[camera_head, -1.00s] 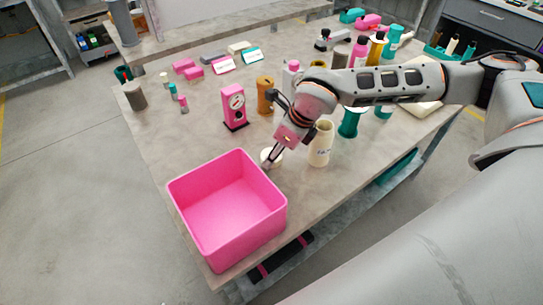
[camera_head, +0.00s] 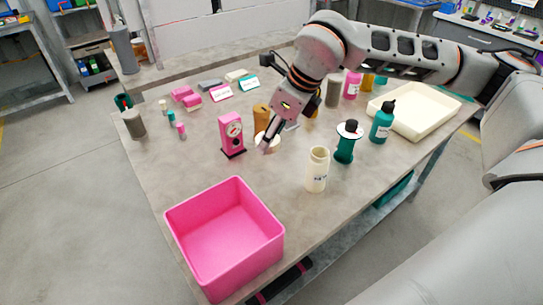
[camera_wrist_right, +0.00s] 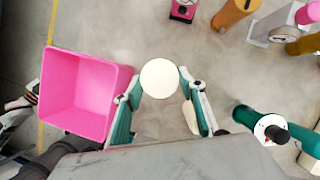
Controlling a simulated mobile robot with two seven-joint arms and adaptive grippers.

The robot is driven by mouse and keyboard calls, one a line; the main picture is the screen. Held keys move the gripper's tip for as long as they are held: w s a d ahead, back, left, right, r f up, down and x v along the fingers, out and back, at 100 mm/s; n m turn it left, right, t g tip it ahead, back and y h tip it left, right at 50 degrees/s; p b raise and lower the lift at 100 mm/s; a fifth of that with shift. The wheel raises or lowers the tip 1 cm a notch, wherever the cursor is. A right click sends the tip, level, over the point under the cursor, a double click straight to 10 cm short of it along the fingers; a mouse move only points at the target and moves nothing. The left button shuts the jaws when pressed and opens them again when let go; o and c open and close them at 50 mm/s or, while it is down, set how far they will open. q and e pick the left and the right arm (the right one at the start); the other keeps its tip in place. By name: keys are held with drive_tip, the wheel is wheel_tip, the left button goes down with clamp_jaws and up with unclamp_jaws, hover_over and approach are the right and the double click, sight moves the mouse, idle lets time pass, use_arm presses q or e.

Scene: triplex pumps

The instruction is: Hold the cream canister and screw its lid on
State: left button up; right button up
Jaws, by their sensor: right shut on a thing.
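The cream canister (camera_head: 317,170) stands upright and open-topped on the table, right of the pink box in the head view. In the right wrist view only a cream sliver (camera_wrist_right: 190,117), likely the canister, shows beside the right finger. My right gripper (camera_head: 267,143) is shut on the round cream lid (camera_head: 260,138), left of and behind the canister and apart from it. The lid's flat top (camera_wrist_right: 159,78) shows between the fingertips in the wrist view. My left gripper is out of view.
A pink box (camera_head: 225,235) stands at the near left table edge. A pink gauge stand (camera_head: 232,135) and an orange bottle (camera_head: 262,117) are close to the lid. A green pump-like piece (camera_head: 346,148) and a teal bottle (camera_head: 382,122) stand right of the canister.

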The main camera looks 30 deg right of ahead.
drive_tip(key=shift+r, duration=2.1)
drive_tip(key=shift+s+f+n, duration=0.2)
drive_tip(key=shift+f+n, duration=0.35)
drive_tip(key=shift+n, duration=0.25)
drive_tip(key=s+f+n+g, duration=0.4)
drive_tip(key=n, duration=0.8)
drive_tip(key=s+a+f+n+g+h, duration=0.1)
drive_tip(key=s+f+n+g, duration=0.2)
drive_tip(key=n, duration=0.9)
wheel_tip(320, 180, down, 2)
drive_tip(key=shift+s+a+f+g, duration=0.1)
drive_tip(key=shift+s+a+g, duration=0.25)
drive_tip(key=shift+g, duration=0.15)
drive_tip(key=shift+d, duration=0.1)
drive_tip(key=shift+d, duration=0.1)
